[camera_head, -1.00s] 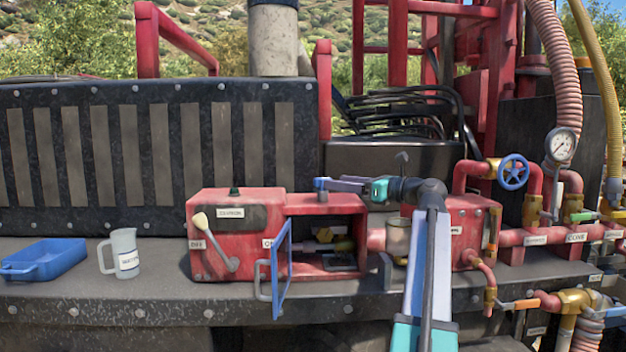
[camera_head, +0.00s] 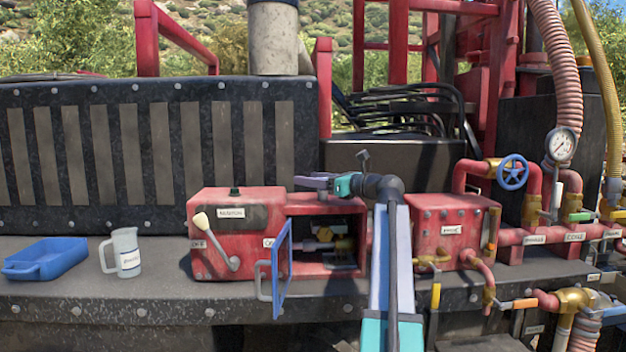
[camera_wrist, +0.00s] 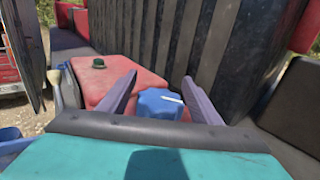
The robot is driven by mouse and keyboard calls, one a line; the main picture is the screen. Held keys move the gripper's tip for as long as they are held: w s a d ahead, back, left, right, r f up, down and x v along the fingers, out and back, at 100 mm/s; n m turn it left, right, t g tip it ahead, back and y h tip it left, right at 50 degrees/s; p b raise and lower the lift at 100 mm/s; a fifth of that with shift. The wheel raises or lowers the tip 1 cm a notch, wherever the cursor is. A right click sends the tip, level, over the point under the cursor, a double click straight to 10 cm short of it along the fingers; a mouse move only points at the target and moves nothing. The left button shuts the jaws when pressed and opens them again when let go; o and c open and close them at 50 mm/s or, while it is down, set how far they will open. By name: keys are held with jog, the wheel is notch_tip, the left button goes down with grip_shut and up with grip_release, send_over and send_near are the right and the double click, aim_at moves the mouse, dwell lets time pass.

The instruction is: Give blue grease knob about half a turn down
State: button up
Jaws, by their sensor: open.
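The blue grease knob (camera_wrist: 158,103) shows in the wrist view, on top of the red box with a pale mark on its top. My gripper (camera_wrist: 158,88) is open, with one purple finger to each side of the knob. I cannot tell whether either finger touches it. In the head view my gripper (camera_head: 307,182) is level above the open-fronted red box (camera_head: 330,209), pointing left. It largely hides the knob there.
A blue door (camera_head: 283,268) stands open at the box front. A lever with a cream knob (camera_head: 201,221) is at its left. A jug (camera_head: 128,255) and blue tray (camera_head: 47,259) sit left on the ledge. Red pipes and a blue valve wheel (camera_head: 513,172) are at right.

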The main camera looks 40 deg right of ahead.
jog(key=c, duration=1)
jog(key=shift+d, duration=0.1)
jog(key=shift+c, duration=0.2)
jog(key=shift+r, duration=0.1)
